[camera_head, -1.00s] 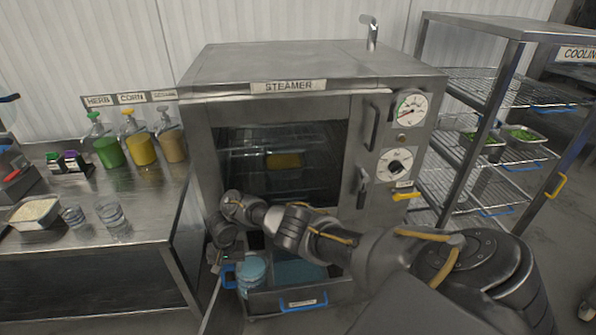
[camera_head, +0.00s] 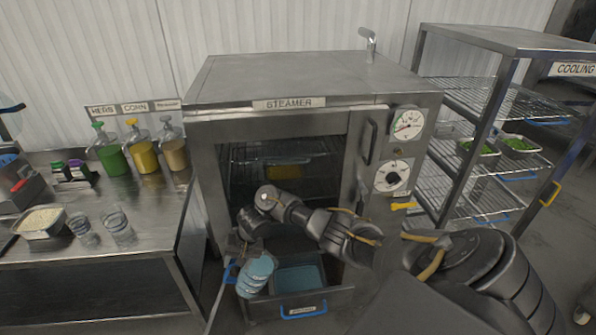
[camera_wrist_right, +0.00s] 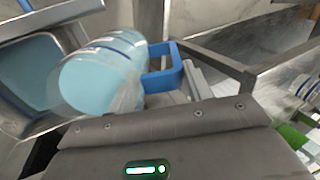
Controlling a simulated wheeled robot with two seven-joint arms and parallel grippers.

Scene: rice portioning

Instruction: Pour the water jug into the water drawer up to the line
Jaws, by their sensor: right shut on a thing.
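The water jug (camera_head: 256,276) is clear with pale blue water and is tilted toward the right, beside and partly over the open water drawer (camera_head: 318,301). My right gripper (camera_head: 238,263) is shut on the jug's blue handle, which shows clearly in the right wrist view (camera_wrist_right: 166,67). The drawer, below the steamer, holds light blue water (camera_head: 298,277) and also shows at the left of the wrist view. I cannot make out its fill line or a falling stream. My left gripper is not in view.
The steamer (camera_head: 300,80) stands open above the drawer, with a yellow pan inside. A table (camera_head: 150,235) at left holds several dispensers, a rice tray (camera_head: 40,222) and two glasses. The cooling rack (camera_head: 480,185) stands at right.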

